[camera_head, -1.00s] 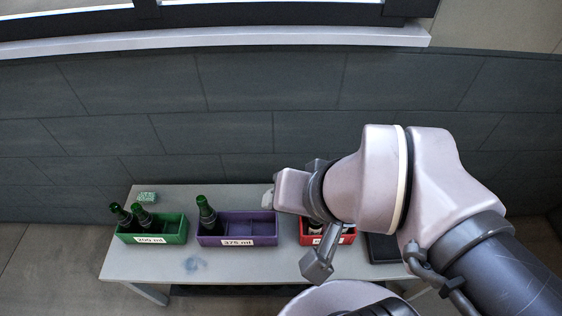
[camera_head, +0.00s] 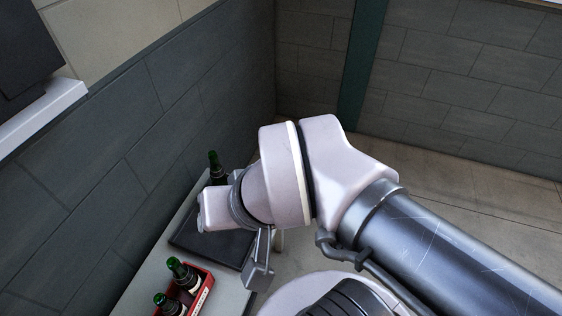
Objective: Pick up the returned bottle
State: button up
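A dark green bottle (camera_head: 214,164) stands upright at the far end of the table, by the wall. Its lower part is hidden behind my wrist. It seems to stand on or by a black tray (camera_head: 207,247), which my arm partly covers. My gripper (camera_head: 247,228) hangs over the right side of the tray, nearer the camera than the bottle. One grey finger shows low, set well out from the wrist; the other is mostly hidden. The gripper looks open, and no held object shows.
A red crate (camera_head: 205,290) with two green-necked bottles (camera_head: 176,268) stands on the grey table (camera_head: 142,288) at the lower left. A dark tiled wall (camera_head: 150,165) runs along the table's left. Open floor (camera_head: 455,200) lies to the right.

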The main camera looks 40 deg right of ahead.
aim_at(219, 177)
jog(key=z, duration=0.25)
jog(key=j+u, duration=0.1)
jog(key=u, duration=2.3)
jog(key=z, duration=2.45)
jog(key=i+l+z, duration=0.15)
jog(key=i+l, duration=0.4)
jog(key=i+l+z, duration=0.15)
jog(key=i+l, duration=0.35)
jog(key=i, duration=0.15)
